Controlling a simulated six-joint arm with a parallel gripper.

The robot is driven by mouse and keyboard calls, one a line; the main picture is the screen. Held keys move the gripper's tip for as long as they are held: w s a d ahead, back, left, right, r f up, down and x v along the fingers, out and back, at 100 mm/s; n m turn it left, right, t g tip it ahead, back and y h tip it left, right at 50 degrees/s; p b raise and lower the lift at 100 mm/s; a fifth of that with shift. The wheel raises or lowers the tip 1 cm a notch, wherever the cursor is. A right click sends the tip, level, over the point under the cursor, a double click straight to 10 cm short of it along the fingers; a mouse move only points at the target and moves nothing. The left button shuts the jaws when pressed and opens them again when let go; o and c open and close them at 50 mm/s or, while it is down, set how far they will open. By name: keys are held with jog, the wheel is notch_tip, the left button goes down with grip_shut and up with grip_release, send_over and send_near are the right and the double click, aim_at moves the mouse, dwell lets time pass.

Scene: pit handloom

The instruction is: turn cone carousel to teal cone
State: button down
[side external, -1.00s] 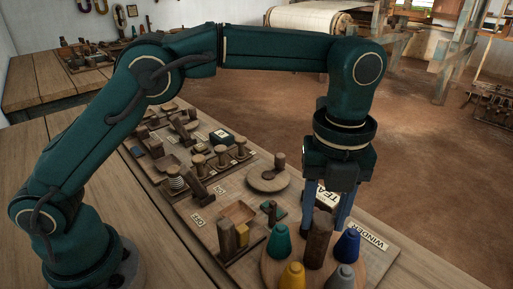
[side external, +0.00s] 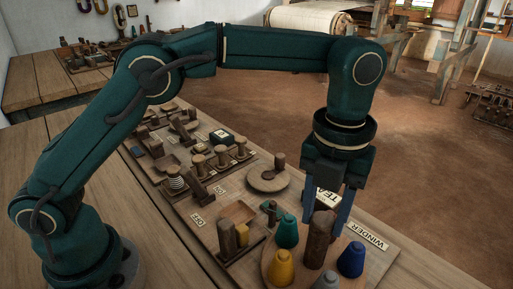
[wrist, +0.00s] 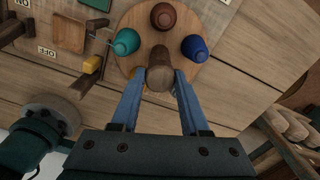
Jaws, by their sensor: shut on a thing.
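The round wooden carousel (side external: 268,262) bears several cones around a brown centre post (side external: 320,243). The teal cone (side external: 286,232) is at its back left, the yellow cone (side external: 281,268) at left, the blue cone (side external: 351,259) at right and the grey cone (side external: 327,282) at front, cut by the frame. The wrist view shows the teal cone (wrist: 125,41) upper left, a red-brown cone (wrist: 163,15) at top and the blue cone (wrist: 194,47) at right. My gripper (wrist: 160,74) is shut on the centre post. A card reading "TEA" (side external: 326,198) is partly hidden behind my fingers.
A WINDER label (side external: 367,237) lies right of the carousel. A wooden tray (side external: 238,211), upright blocks (side external: 227,237) and a round disc with a peg (side external: 268,179) stand on the board to the left. Bare board shows right of the carousel.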

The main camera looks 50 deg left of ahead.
jog(key=shift+c, duration=2)
grip_release()
jog(key=shift+r, duration=0.1)
jog(key=shift+r, duration=2.5)
jog(key=shift+a, duration=0.1)
